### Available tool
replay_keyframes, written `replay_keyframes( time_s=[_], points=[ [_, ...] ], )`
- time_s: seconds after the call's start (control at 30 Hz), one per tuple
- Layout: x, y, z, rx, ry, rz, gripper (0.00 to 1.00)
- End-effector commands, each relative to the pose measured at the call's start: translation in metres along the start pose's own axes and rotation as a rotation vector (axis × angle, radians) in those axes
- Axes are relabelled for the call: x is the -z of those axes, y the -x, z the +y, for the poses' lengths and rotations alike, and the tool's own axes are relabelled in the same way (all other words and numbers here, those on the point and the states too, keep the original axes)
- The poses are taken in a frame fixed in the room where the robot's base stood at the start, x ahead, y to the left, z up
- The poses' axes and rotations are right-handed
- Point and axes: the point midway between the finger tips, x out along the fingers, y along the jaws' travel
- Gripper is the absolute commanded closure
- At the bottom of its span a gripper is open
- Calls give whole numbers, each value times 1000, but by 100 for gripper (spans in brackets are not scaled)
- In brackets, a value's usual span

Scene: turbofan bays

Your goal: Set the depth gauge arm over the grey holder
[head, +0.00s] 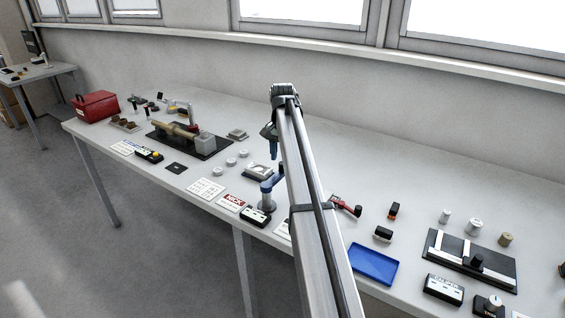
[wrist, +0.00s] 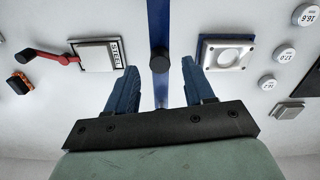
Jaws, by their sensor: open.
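The depth gauge arm (wrist: 159,25) is a blue bar with a black round knob (wrist: 159,56) in the wrist view. My gripper (wrist: 160,66) is open, one blue finger on each side of the bar, with visible gaps. In the head view my arm partly hides the gripper.
A framed block marked STEEL (wrist: 95,57) lies left of the bar, with a red-handled tool (wrist: 50,56) beyond it. Several marked round weights (wrist: 267,82) lie right of the holder. A blue tray (head: 374,264) and a black box (head: 256,217) stand on the bench.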

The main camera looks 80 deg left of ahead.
Motion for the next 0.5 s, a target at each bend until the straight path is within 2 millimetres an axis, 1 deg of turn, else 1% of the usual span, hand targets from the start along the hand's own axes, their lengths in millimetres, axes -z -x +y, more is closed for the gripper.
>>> replay_keyframes(
  time_s=[0.03,0.1,0.2,0.33,0.5],
  points=[
    [-1,-8,0,-1,0,-1,47],
    [0,-15,0,-1,0,-1,47],
    [0,-23,0,-1,0,-1,47],
    [0,-28,0,0,0,0,47],
    [0,-30,0,0,0,0,47]
  ],
)
